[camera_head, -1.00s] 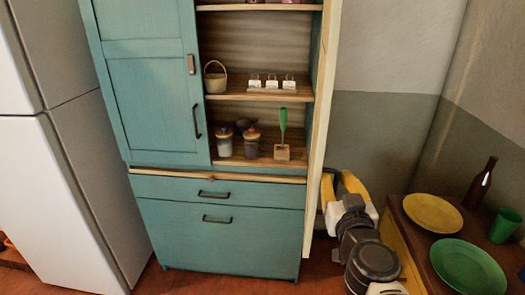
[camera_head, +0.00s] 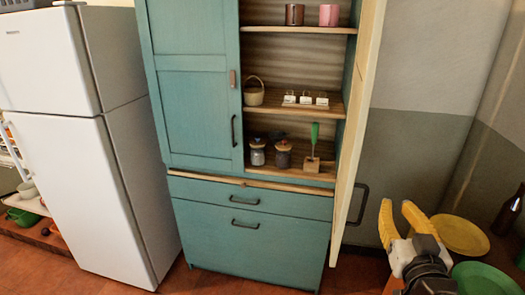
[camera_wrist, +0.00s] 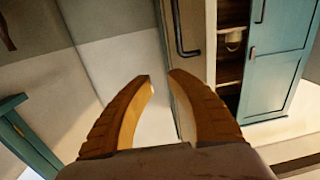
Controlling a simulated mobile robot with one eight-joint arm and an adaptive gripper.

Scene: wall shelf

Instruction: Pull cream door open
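The cream door (camera_head: 352,130) stands swung out at the right side of the teal cabinet (camera_head: 255,240), seen nearly edge-on. Its dark bar handle (camera_head: 358,204) is on the outer face, to the right. My gripper (camera_head: 397,209), with yellow fingers, is to the right of the handle and apart from it. In the wrist view my gripper (camera_wrist: 161,82) is open with nothing between the fingertips. The cream door (camera_wrist: 192,75) and its handle (camera_wrist: 184,38) show there just ahead and to the right of the fingers.
A white fridge (camera_head: 65,165) stands left of the cabinet. At the lower right are a yellow plate (camera_head: 462,234), a green plate (camera_head: 485,280) and a dark bottle (camera_head: 508,212). Shelves inside hold jars, a basket and mugs. Floor in front is partly clear.

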